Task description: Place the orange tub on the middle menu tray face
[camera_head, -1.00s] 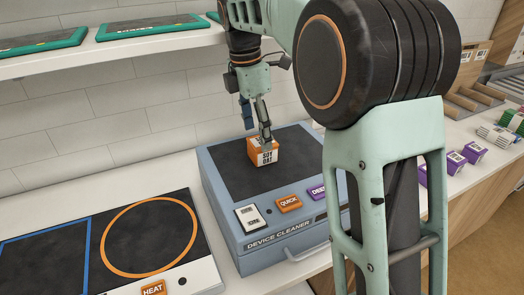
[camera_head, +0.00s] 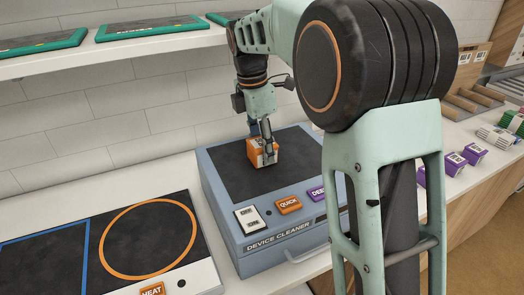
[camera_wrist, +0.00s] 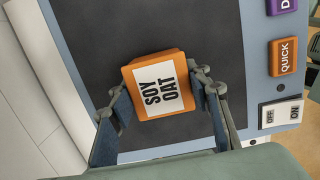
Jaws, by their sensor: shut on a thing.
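The orange tub (camera_head: 255,157), with a white label reading SOY OAT, is on or just above the dark top of the blue device cleaner (camera_head: 227,237); I cannot tell if it touches. My gripper (camera_head: 268,150) is shut on it from above. In the wrist view the tub (camera_wrist: 138,73) sits between my two fingers (camera_wrist: 165,105), label facing the camera. Green-edged trays with dark faces lie on the upper shelf: the middle one (camera_head: 150,28), one at left (camera_head: 40,43) and part of one at right (camera_head: 216,17).
The cleaner's front has a white OFF/ON switch (camera_head: 248,217), an orange QUICK button (camera_head: 288,204) and a purple button (camera_head: 318,192). A heating panel (camera_head: 195,250) with an orange ring is at left. Purple boxes (camera_head: 455,161) stand at right. The white shelf (camera_head: 95,58) overhangs the back.

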